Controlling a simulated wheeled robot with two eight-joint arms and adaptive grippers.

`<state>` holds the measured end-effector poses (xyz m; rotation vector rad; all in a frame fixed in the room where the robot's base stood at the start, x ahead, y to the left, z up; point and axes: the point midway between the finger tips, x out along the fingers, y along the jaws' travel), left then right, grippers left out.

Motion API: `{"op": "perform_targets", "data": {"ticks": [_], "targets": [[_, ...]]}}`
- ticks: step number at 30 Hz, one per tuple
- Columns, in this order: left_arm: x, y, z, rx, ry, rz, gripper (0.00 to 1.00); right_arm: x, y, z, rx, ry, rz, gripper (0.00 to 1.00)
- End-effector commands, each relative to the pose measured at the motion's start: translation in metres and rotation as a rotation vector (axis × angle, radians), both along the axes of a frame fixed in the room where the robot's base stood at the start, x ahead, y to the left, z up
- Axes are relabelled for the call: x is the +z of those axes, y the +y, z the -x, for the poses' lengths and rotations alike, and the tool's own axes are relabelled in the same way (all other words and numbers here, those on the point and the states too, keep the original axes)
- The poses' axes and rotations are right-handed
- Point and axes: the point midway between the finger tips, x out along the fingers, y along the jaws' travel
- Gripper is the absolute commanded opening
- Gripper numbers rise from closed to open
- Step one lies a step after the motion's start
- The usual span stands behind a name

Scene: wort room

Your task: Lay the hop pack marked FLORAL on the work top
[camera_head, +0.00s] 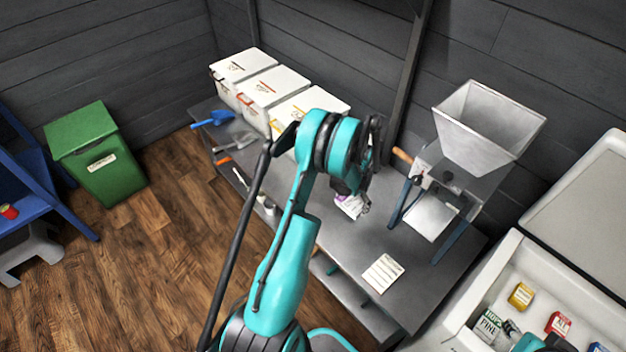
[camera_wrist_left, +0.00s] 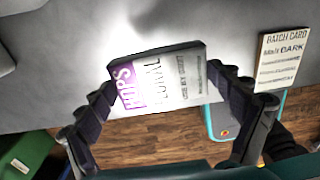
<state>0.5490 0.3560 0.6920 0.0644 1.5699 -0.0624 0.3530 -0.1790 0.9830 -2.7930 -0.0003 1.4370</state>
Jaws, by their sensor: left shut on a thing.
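The hop pack marked FLORAL (camera_wrist_left: 165,78), white with a purple HOPS band, is between the fingers of my left gripper (camera_wrist_left: 162,88). The gripper is shut on it. In the head view the pack (camera_head: 349,206) shows as a small white and purple patch below my left wrist, mostly hidden by the arm. It is over the grey work top (camera_head: 335,244), between the white tubs and the mill; I cannot tell whether it touches the surface. My right gripper is not clearly in view.
A batch card (camera_head: 383,273) lies on the work top near its front edge. A mill with a hopper (camera_head: 480,130) stands right of the pack. White tubs (camera_head: 272,88) and scoops (camera_head: 212,118) are left. An open cooler (camera_head: 510,262) with several packs is at lower right.

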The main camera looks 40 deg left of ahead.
Motion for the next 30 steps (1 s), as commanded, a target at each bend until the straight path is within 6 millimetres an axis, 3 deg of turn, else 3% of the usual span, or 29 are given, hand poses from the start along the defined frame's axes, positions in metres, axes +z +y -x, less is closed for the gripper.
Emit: {"op": "perform_targets", "data": {"ticks": [6,12,17,25,30], "targets": [[-0.037,0.053,0.017,0.003,0.0,0.0,0.61,-0.024,0.0,0.0,0.0,0.0,0.0,0.4],[-0.054,0.082,0.026,-0.001,0.0,0.0,0.61,-0.034,0.0,0.0,0.0,0.0,0.0,0.4],[-0.06,0.088,0.028,-0.004,0.0,0.0,0.61,-0.037,0.0,0.0,0.0,0.0,0.0,0.4],[-0.097,0.088,0.027,-0.005,0.0,0.0,0.61,-0.057,0.0,0.0,0.0,0.0,0.0,0.4],[-0.096,0.088,0.027,-0.004,0.0,0.0,0.61,-0.055,0.0,0.0,0.0,0.0,0.0,0.4]]}}
